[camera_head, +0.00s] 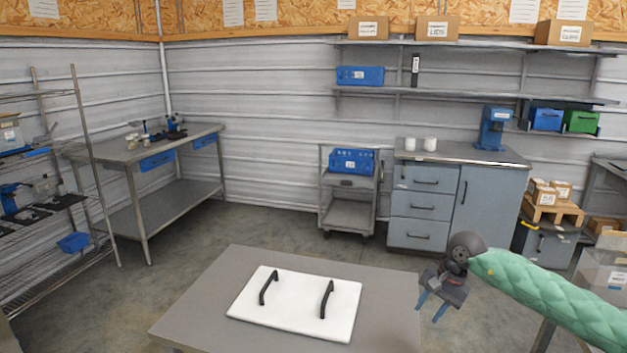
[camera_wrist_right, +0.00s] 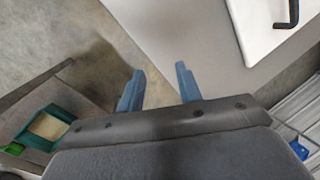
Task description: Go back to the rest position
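My right gripper (camera_head: 432,304) is beside the right edge of the grey table in the head view, its blue fingers pointing down. In the right wrist view its two fingers (camera_wrist_right: 159,88) stand apart with nothing between them. My right arm, in a green quilted sleeve, comes in from the right. My left gripper does not show in the frames.
A grey table (camera_head: 210,300) stands in front of me. A white board (camera_head: 290,318) with two black handles lies on it. Behind are a grey cabinet (camera_head: 427,180), a small cart (camera_head: 347,213) and a workbench (camera_head: 160,145). The floor between is clear.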

